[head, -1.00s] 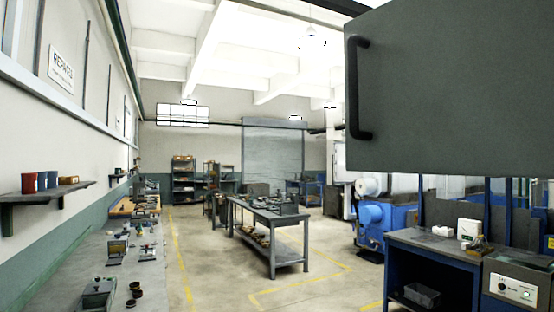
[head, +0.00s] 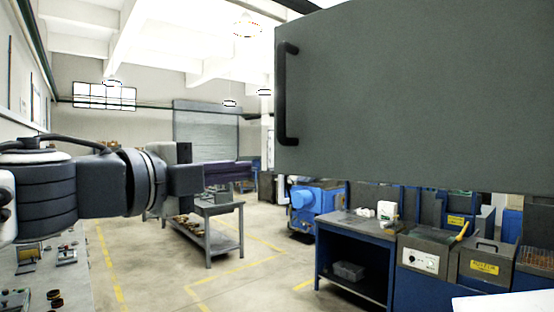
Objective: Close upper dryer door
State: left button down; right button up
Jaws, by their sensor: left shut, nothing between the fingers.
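The upper dryer door (head: 420,95) is a large dark grey panel that fills the upper right of the head view. It stands open, swung out towards me. A black vertical bar handle (head: 284,95) is on its left edge. My left gripper (head: 250,170) reaches in from the left at mid-height, its fingers shut and empty. Its tip is left of the door's handle and a little below it in the picture; I see no contact. The dryer's inside is hidden. My right gripper is not in view.
A blue-framed bench (head: 350,228) with white items stands below the door, beside grey control boxes (head: 422,257). A blue machine (head: 316,203) stands behind. A workbench (head: 207,240) is at centre, and a long bench (head: 70,285) runs along the left. The floor between is clear.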

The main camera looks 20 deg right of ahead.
aim_at(303, 164)
pick_arm(q)
jog(key=shift+m, duration=0.3)
jog(key=p+x, duration=0.1)
jog(key=x, duration=0.3)
jog(key=p+x, duration=0.1)
jog(key=x, duration=0.8)
jog(key=shift+s+d+p, duration=0.2)
jog(key=shift+d+p, duration=0.1)
jog(key=shift+p, duration=0.1)
jog(key=shift+w+d, duration=0.2)
jog(key=shift+d, duration=0.1)
jog(key=shift+w, duration=0.1)
